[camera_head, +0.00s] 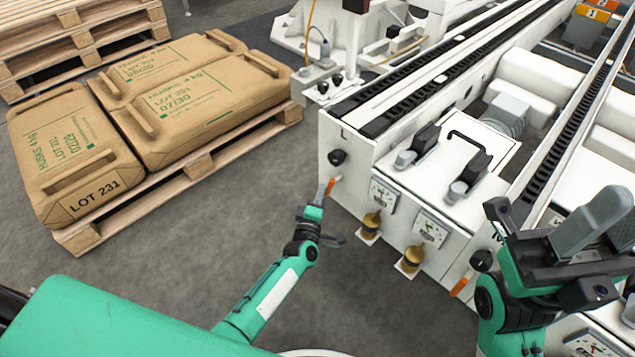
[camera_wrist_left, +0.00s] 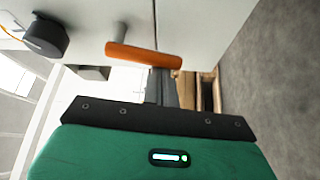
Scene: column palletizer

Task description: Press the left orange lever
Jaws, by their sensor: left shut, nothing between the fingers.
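The left orange lever (camera_head: 330,186) sticks out from the end face of the white machine in the head view. In the left wrist view the orange lever (camera_wrist_left: 145,54) is a short bar on a grey stem, just beyond the fingertips. My left gripper (camera_head: 320,192) is shut and empty, right beside this lever. In the left wrist view its grey fingers (camera_wrist_left: 163,86) reach to the lever's edge; I cannot tell if they touch it. A second orange lever (camera_head: 459,287) is lower right, near my right arm (camera_head: 510,275), whose finger state is unclear.
A black knob (camera_head: 337,157) sits just above the left lever; it also shows in the left wrist view (camera_wrist_left: 46,36). Gauges and brass fittings (camera_head: 371,222) lie to its right. A pallet (camera_head: 185,178) with brown sacks stands left. Grey floor between is clear.

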